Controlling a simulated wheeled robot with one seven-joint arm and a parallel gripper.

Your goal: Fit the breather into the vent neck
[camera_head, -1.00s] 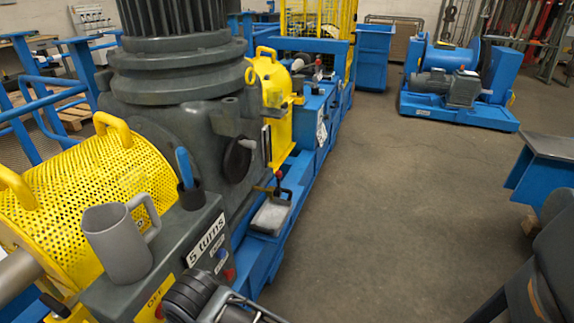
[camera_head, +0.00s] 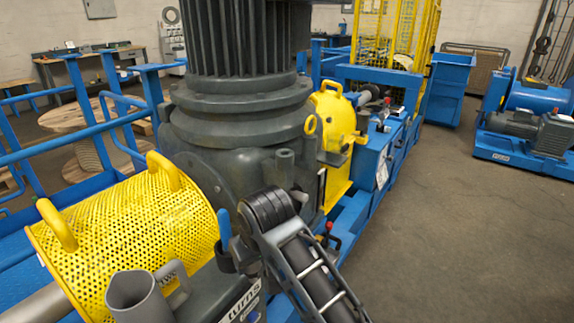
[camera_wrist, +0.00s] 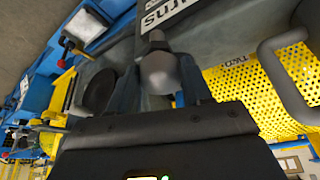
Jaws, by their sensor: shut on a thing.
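In the wrist view my gripper (camera_wrist: 160,85) is shut on a pale grey, rounded piece, which I take to be the breather (camera_wrist: 158,73), with a narrower dark end beyond it. A short grey upright stub on the housing, likely the vent neck (camera_head: 285,160), stands just above and to the right of my wrist. Its opening is too small to make out.
A perforated yellow guard (camera_head: 130,235) with handles lies left of the housing. Open floor (camera_head: 460,230) is on the right.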

